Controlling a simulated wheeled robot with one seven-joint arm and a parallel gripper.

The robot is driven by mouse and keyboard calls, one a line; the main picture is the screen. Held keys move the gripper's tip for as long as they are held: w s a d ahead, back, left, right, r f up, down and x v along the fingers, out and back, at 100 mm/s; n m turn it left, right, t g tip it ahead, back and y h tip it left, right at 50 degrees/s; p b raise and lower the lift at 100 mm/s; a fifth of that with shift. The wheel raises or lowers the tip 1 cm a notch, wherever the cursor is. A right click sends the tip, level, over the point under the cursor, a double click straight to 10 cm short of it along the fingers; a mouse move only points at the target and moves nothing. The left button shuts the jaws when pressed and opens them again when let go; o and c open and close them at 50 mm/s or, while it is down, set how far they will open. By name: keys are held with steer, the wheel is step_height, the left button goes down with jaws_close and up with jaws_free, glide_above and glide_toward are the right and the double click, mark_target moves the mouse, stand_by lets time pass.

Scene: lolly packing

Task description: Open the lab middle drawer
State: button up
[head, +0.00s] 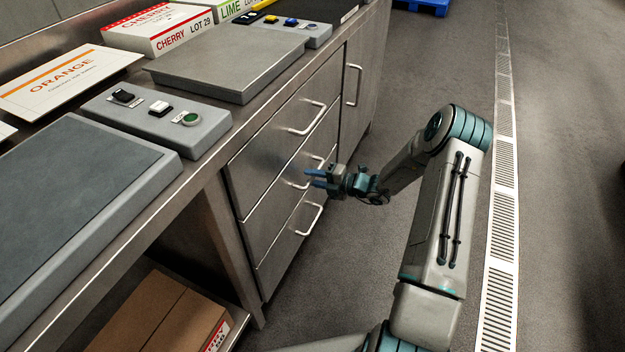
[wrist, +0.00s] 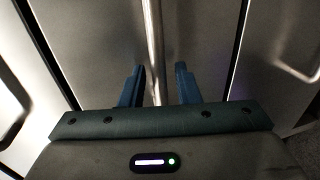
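The lab middle drawer (head: 264,226) is the central one of three grey metal drawers under the counter, and its front looks flush with the others. Its bar handle (head: 299,185) is partly hidden by my gripper (head: 312,178). In the wrist view my gripper (wrist: 157,84) is open, with its blue fingers on either side of the handle bar (wrist: 153,40). A gap shows between the bar and each finger; the left finger is closer to it.
The top drawer handle (head: 310,118) is above and the bottom drawer handle (head: 312,220) below. A cupboard door (head: 359,90) stands beyond. A cardboard box (head: 160,315) is on the lower shelf. The floor (head: 395,95) beside the counter is clear.

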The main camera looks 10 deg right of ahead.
steer(key=shift+w+a, duration=0.15)
steer(key=shift+a, duration=0.05)
jaws_close()
steer(key=f+p+v, duration=0.2)
steer(key=f+v, duration=0.1)
steer(key=v, duration=1.1)
steer(key=d+f+p+v, duration=0.1)
steer(key=f+p+v, duration=0.2)
steer(key=v, duration=1.2)
steer(key=shift+s, duration=0.45)
steer(key=shift+d, duration=0.15)
jaws_free()
steer(key=shift+d, duration=0.1)
steer(key=v, duration=1.3)
steer(key=shift+s+d+p, duration=0.2)
steer(key=shift+p, duration=0.25)
